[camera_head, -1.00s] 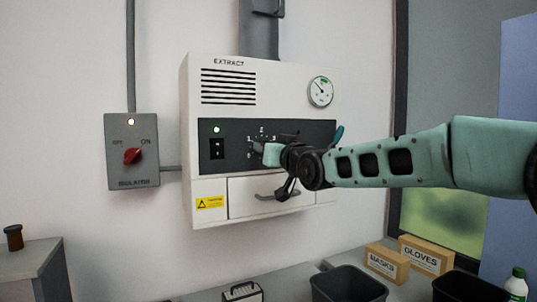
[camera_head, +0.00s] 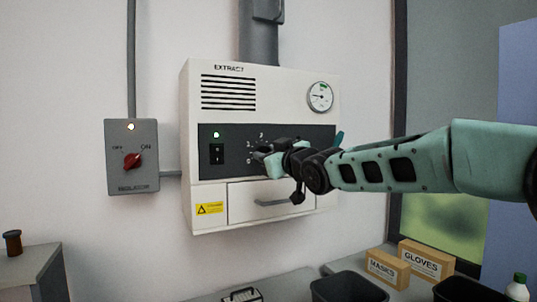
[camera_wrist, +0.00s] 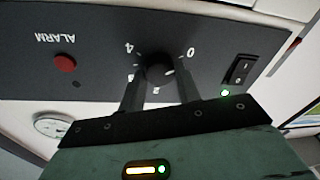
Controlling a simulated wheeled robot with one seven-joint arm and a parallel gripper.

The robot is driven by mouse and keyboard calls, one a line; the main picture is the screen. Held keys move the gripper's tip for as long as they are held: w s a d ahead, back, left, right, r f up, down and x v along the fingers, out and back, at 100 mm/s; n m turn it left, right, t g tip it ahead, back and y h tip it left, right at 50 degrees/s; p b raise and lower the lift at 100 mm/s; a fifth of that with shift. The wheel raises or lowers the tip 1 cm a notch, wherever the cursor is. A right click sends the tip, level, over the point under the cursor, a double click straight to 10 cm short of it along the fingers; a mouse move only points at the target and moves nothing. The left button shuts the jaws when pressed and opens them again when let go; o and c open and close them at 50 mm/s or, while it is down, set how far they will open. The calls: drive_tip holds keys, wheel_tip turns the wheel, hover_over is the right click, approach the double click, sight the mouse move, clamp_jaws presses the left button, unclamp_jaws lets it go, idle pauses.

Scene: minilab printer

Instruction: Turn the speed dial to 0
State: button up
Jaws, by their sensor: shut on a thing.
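The dark round speed dial (camera_wrist: 157,66) sits on the dark control panel in the wrist view, with an upside-down scale around it. The 4 is at its upper left and the 0 at its upper right. A small pale mark on its right side seems to point between 0 and 2, on the 0 side; the 1 is hidden. My gripper (camera_head: 263,157) reaches the panel from the right, its two fingers on either side of the dial and shut on it. In the head view my gripper hides the dial and part of the scale.
The EXTRACT unit (camera_head: 260,75) has a round gauge (camera_head: 320,96), a rocker switch (camera_head: 216,153) with a lit green lamp, and a handled drawer (camera_head: 240,196) below. A red alarm button (camera_wrist: 65,63) is on the panel. The isolator (camera_head: 132,181) hangs left, apart from my arm.

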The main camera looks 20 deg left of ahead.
drive_tip(key=shift+f, duration=0.1)
drive_tip(key=o, duration=1)
drive_tip(key=b+v, duration=0.5)
drive_tip(key=v, duration=1.2)
drive_tip(key=shift+s+d+b, duration=0.1)
drive_tip(key=shift+s+b, duration=0.05)
drive_tip(key=shift+b, duration=0.2)
drive_tip(key=shift+f, duration=0.1)
drive_tip(key=s+d+f+m+g+h+p, duration=0.25)
drive_tip(key=s+d+f+h, duration=0.35)
drive_tip(key=s+d+f, duration=0.4)
drive_tip(key=s+d+f+m+g+h+p, duration=0.2)
drive_tip(key=s+d+f+m+g+h, duration=0.15)
drive_tip(key=s+d+f+h, duration=0.6)
drive_tip(key=s+d+f+g, duration=0.1)
drive_tip(key=s+d+f, duration=0.1)
drive_tip(key=s, duration=0.1)
drive_tip(key=s+d+f+g, duration=0.2)
drive_tip(key=s+d+f, duration=0.1)
drive_tip(key=s, duration=0.1)
drive_tip(key=s+d+f+m+g+p, duration=0.1)
drive_tip(key=s+d+f, duration=0.2)
drive_tip(key=s, duration=0.1)
drive_tip(key=shift+d+g+y, duration=0.25)
drive_tip(key=shift+g+y, duration=0.1)
drive_tip(key=shift+g, duration=0.05)
